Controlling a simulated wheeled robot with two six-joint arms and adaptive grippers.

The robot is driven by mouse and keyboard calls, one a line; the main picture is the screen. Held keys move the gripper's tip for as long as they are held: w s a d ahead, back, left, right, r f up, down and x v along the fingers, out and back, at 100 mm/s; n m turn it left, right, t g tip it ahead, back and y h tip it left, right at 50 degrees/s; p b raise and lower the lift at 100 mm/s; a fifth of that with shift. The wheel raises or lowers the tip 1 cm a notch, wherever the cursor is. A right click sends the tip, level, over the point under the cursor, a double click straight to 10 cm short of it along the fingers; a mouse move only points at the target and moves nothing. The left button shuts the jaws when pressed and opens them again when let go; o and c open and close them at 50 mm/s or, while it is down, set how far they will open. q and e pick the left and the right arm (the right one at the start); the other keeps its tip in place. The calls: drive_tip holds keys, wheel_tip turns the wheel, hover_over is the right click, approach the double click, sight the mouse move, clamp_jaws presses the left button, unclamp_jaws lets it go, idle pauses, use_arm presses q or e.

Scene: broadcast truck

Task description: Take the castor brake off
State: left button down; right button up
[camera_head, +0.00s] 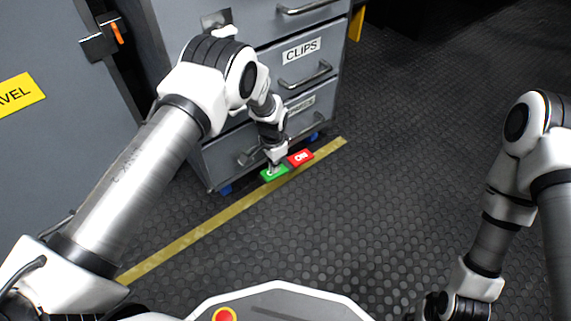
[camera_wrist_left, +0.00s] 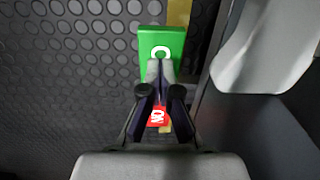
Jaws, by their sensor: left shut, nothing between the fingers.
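The castor brake is a two-part pedal at the foot of the grey drawer cabinet (camera_head: 225,160). Its green half (camera_head: 272,174) carries white lettering, partly hidden by my fingers, and its red half (camera_head: 301,158) reads ON. My left gripper (camera_head: 273,168) is shut and empty, pointing down with its tips at the green half. In the left wrist view the closed fingertips (camera_wrist_left: 160,66) overlap the green half (camera_wrist_left: 172,38); touching or just above, I cannot tell. The red half (camera_wrist_left: 157,116) shows between the finger bases. My right gripper (camera_head: 440,305) is at the lower right, its fingers unclear.
A yellow floor line (camera_head: 200,232) runs past the pedal. Drawers have bar handles (camera_head: 305,76) and a CLIPS label (camera_head: 301,49). Blue castor parts (camera_head: 225,190) show under the cabinet. A grey door with a yellow sign (camera_head: 18,95) stands left. The studded floor (camera_head: 420,130) right is clear.

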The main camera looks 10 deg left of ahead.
use_arm(q)
drive_tip(key=shift+f+b, duration=0.3)
drive_tip(key=shift+f, duration=0.25)
drive_tip(key=shift+r, duration=0.15)
wheel_tip(320, 180, up, 7)
drive_tip(key=p, duration=0.6)
drive_tip(key=shift+p, duration=0.3)
